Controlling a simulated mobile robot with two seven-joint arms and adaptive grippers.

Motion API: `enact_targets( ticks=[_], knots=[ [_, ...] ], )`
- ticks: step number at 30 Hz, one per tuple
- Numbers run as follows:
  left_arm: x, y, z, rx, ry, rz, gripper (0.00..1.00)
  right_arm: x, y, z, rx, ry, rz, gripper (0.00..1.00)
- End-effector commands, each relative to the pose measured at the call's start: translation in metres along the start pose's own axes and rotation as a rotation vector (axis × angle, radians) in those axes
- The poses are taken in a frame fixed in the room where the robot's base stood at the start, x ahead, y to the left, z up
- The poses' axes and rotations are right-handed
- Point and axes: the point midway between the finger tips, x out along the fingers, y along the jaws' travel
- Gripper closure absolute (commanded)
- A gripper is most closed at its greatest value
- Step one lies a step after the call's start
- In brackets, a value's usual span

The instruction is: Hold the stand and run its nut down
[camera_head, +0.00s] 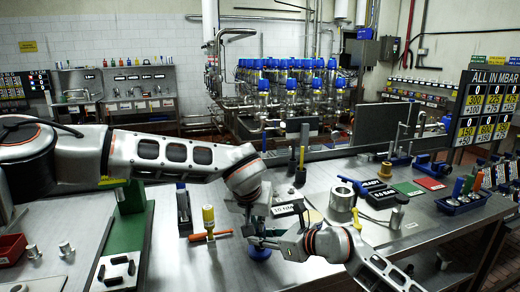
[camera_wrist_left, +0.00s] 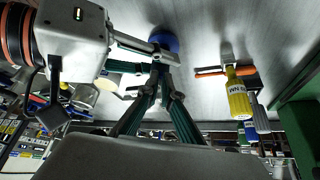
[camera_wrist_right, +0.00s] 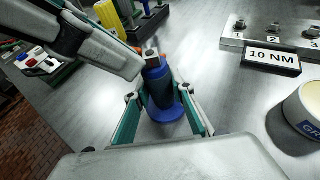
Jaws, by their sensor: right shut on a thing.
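The blue stand (camera_wrist_right: 162,92) is upright on the steel bench, with a grey metal nut (camera_wrist_right: 150,58) at its top. Its blue base also shows in the head view (camera_head: 258,253) and the left wrist view (camera_wrist_left: 165,40). My right gripper (camera_wrist_right: 165,100) is shut around the stand's body, one finger on each side. My left gripper (camera_wrist_left: 160,75) is over the stand's top, its fingertips close together near the nut. The fingers hide that spot, so I cannot tell whether they touch or grip the nut.
A yellow-handled tool with an orange crossbar (camera_head: 208,220) stands left of the stand. A green block (camera_head: 130,200) is farther left. Bare bench lies around the stand's base.

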Motion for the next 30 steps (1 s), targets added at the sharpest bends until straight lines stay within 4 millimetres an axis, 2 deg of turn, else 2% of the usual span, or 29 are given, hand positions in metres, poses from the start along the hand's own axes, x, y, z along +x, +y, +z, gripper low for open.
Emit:
enact_targets(
  ticks=[1,14,30],
  knots=[
    [0.003,-0.007,0.000,-0.008,-0.002,-0.011,1.00,0.000,0.001,-0.002,0.004,0.003,0.002,1.00],
    [-0.005,-0.005,0.005,-0.005,0.000,-0.008,1.00,0.000,0.000,-0.002,0.003,0.003,0.001,1.00],
    [-0.053,-0.003,-0.020,-0.003,0.000,-0.005,1.00,0.000,-0.001,-0.002,0.001,0.003,-0.001,1.00]
  ],
)
